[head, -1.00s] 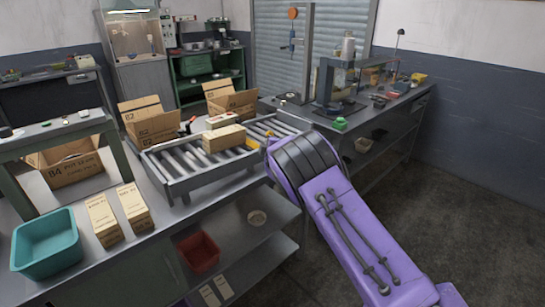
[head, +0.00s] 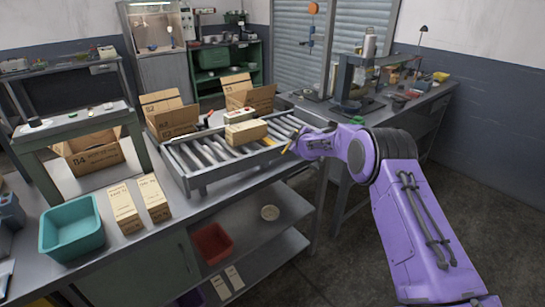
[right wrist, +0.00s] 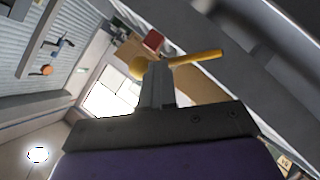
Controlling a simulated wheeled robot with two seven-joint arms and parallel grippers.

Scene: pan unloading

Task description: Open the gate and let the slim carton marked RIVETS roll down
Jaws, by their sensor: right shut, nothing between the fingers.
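The roller track (head: 200,187) lies on the bench. A tan carton (head: 246,133) rests on its rollers, with another pale carton (head: 238,116) behind it. Their print is too small to read, so I cannot tell which says RIVETS. A small yellow part (head: 268,141) shows beside the front carton; a yellow handle with a round knob (right wrist: 205,57) is close beyond my fingers in the right wrist view, possibly the gate's. My right gripper (head: 289,149) is at the track's right end; in the right wrist view its fingers (right wrist: 157,80) are shut and empty. Contact with the handle is unclear. My left gripper is out of view.
Two upright cartons (head: 140,205) and a teal bin (head: 72,228) stand at the front left. Open cardboard boxes (head: 168,115) stand behind the track. A red bin (head: 211,243) sits on the shelf below. Open floor lies to the right of the bench.

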